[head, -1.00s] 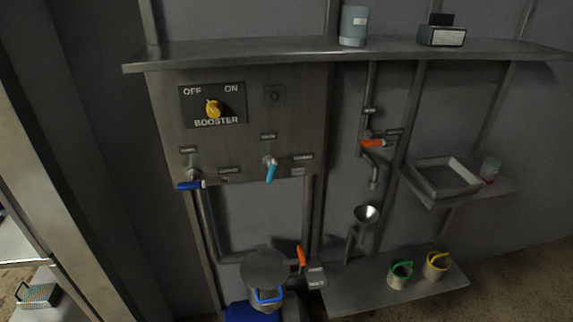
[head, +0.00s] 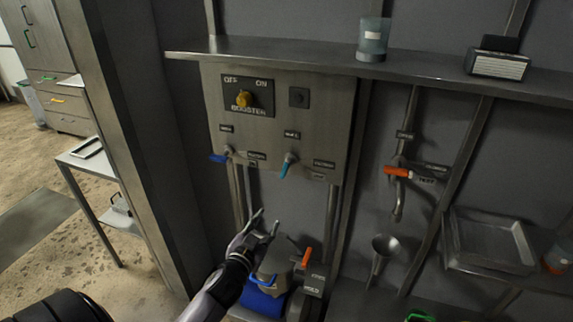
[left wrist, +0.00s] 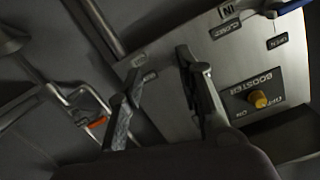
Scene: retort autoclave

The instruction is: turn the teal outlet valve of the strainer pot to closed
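The teal valve handle (head: 287,167) is on the lower right of the steel panel in the head view. It points down and slightly left from its pivot, with small labels around it that I cannot read. My left gripper (head: 264,222) is below the panel and below the teal handle, apart from it. In the left wrist view the two fingers of the left gripper (left wrist: 155,80) are spread apart with nothing between them. I cannot make out the teal handle there; a finger may hide it. My right gripper is not in view.
The panel also holds a yellow booster knob (head: 243,98) and a blue valve handle (head: 218,158). A lidded pot (head: 277,262) with an orange lever (head: 307,257) stands just below my left gripper. A shelf (head: 300,55) overhangs the panel. An orange-handled tap (head: 397,172) is to the right.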

